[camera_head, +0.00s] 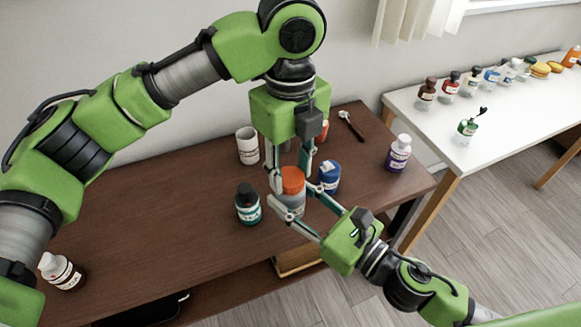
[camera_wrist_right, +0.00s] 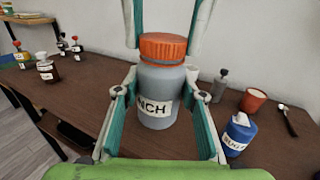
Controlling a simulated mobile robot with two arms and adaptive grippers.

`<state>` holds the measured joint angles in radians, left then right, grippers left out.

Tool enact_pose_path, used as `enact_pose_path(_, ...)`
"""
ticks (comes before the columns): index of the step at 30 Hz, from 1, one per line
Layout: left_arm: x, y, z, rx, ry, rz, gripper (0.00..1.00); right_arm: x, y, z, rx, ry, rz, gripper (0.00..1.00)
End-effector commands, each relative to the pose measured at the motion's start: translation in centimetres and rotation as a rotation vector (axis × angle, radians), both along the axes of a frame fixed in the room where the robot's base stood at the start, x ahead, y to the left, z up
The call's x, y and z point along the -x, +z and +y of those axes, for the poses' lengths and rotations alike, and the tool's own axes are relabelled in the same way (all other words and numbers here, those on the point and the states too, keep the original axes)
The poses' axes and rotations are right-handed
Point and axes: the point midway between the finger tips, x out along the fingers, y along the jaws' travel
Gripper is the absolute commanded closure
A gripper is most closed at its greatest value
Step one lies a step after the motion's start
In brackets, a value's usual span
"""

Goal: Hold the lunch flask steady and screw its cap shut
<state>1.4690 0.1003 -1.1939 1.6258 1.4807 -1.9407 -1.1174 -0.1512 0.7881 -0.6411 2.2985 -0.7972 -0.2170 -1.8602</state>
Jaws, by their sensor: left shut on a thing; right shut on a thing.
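The lunch flask (camera_head: 291,202) stands upright on the brown table, with a grey body and an orange cap (camera_head: 291,178) on top. In the right wrist view the flask body (camera_wrist_right: 160,85) carries a label reading "NCH", and the ribbed cap (camera_wrist_right: 163,46) sits level on it. My left gripper (camera_head: 289,182) comes from above, shut on the cap with a finger on each side. My right gripper (camera_head: 294,197) comes from the lower right, shut on the flask body. Any gap between cap and body is too small to tell.
Near the flask stand a dark bottle with a teal label (camera_head: 247,205), a blue bottle (camera_head: 329,178) and a white cup (camera_head: 247,146). A purple bottle (camera_head: 398,153) is at the right. Small bottles line a white table (camera_head: 419,112).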

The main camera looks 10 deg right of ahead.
Motion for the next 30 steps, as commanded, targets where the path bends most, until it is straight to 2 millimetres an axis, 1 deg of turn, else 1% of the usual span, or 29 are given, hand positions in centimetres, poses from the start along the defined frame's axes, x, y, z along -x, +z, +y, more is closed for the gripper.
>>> enact_pose_path(3, -0.13, 0.05, 0.09, -0.003, -0.214, -0.003, 0.74, 0.06, -0.08, 0.02, 0.001, 0.001, 0.002, 1.00)
enact_pose_path(24, -0.16, 0.00, 0.06, -0.005, -1.511, -0.002, 0.74, 0.09, -0.10, 0.05, 0.001, 0.002, 0.002, 1.00)
enact_pose_path(27, -0.17, -0.01, 0.05, -0.006, -1.675, -0.002, 0.74, 0.10, -0.11, 0.06, 0.001, 0.002, 0.002, 1.00)
enact_pose_path(30, -0.17, -0.02, 0.05, -0.006, -1.795, -0.002, 0.74, 0.11, -0.11, 0.07, 0.001, 0.003, 0.002, 1.00)
